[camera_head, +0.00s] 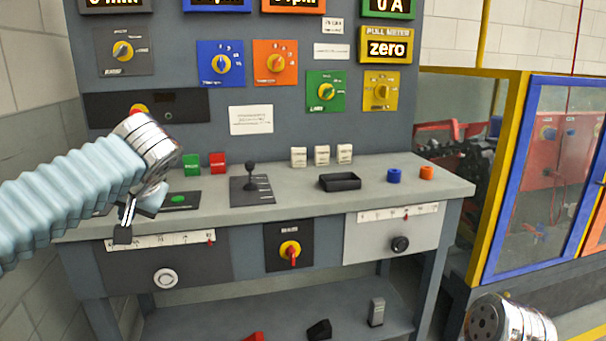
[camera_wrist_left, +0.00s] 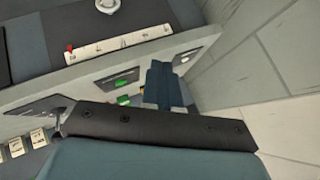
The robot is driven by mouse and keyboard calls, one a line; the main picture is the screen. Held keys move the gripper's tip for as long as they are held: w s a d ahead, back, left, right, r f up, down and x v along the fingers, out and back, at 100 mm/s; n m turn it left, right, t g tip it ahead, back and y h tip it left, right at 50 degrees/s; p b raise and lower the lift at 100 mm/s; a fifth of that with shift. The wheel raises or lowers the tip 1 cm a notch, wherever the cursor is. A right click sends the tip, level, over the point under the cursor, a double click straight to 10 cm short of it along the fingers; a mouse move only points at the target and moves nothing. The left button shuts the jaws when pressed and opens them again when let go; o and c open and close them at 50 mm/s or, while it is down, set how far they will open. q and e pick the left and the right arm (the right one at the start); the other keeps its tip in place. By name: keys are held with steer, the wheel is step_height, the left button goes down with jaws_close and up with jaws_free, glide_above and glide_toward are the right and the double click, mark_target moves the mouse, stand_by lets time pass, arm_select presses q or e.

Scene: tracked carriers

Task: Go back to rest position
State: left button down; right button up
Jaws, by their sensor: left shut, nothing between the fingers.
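My left arm comes in from the left in the head view, bent at a silver joint. Its gripper (camera_head: 124,228) hangs down at the left front edge of the grey console desk (camera_head: 290,206), in front of the left scale strip. The gripper is shut and holds nothing. Whether it touches the desk edge cannot be told. In the left wrist view, the desk front with a white scale strip (camera_wrist_left: 118,43) shows beyond a dark bar. Of my right arm only a silver joint shows at the bottom right of the head view; its gripper is out of view.
On the desk stand a black joystick (camera_head: 250,178), a black tray (camera_head: 340,182), a blue ring (camera_head: 394,176) and an orange ring (camera_head: 426,173). Knobs stick out of the front and the upright panel. A blue-and-yellow framed enclosure (camera_head: 530,180) stands at right.

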arm_select(q)
steer(key=w+d+f+m+g+h, duration=0.1)
steer(key=w+d+f+m+h, duration=0.15)
steer(key=f, duration=0.55)
steer(key=w+d+f+m+h, duration=0.15)
steer(key=d+f, duration=0.25)
steer(key=f, duration=0.4)
steer(key=s+d+f+g+h, duration=0.25)
steer(key=d+f, duration=0.25)
steer(key=f, duration=0.7)
steer(key=s+d+f+g+h, duration=0.1)
steer(key=s+d+f+h, duration=0.15)
steer(key=d+f, duration=0.6)
steer(key=s+d+f+n+h, duration=0.1)
steer(key=s+f+n, duration=0.3)
steer(key=s+f, duration=1.6)
step_height(320, 180, down, 3)
steer(key=shift+s+f+n+g+h, duration=0.1)
steer(key=shift+s+n+g+h, duration=0.2)
steer(key=shift+n+g+h, duration=0.25)
